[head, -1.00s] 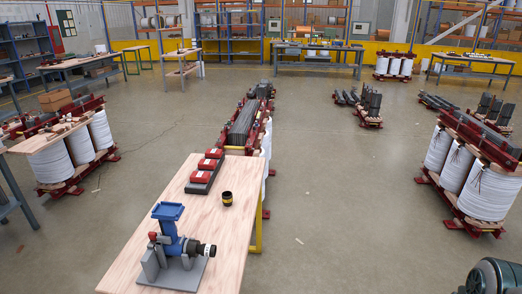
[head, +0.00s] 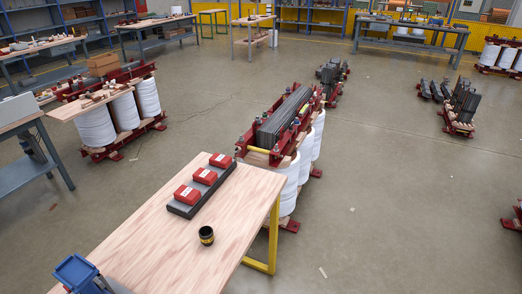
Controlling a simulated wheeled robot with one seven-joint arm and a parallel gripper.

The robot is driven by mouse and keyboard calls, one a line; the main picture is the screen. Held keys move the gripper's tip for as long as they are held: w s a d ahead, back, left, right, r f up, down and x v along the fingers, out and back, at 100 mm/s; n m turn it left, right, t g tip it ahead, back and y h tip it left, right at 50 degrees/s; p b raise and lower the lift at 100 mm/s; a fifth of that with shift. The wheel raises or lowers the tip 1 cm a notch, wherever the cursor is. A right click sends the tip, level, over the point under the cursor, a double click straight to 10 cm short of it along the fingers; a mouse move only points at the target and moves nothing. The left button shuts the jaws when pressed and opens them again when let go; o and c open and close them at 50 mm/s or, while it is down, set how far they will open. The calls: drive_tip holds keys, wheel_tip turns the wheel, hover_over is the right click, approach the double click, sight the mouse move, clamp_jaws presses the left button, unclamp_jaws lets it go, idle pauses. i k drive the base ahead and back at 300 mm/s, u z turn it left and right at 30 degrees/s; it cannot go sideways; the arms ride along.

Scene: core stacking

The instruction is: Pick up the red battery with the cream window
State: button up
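Three red batteries stand in a row on a dark grey tray (head: 182,211) at the far right part of a wooden workbench. The near one (head: 187,194) lies lowest in the picture, the middle one (head: 205,176) is behind it, and the far one (head: 221,160) is at the back. Each shows a small pale patch. At this size I cannot tell which patch is a cream window. My gripper is not in view.
A black cup-like part with a yellow band (head: 206,236) stands on the workbench (head: 150,235) near the tray. A blue tool part (head: 77,272) is cut off at lower left. A red-framed transformer core (head: 285,130) stands close behind the bench.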

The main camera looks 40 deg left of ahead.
sight(208, 177)
drive_tip(key=u, duration=0.35)
drive_tip(key=i, duration=1.5)
drive_tip(key=u, duration=1.55)
drive_tip(key=i, duration=0.85)
drive_tip(key=u, duration=1.05)
drive_tip(key=i, duration=0.3)
drive_tip(key=u, duration=0.2)
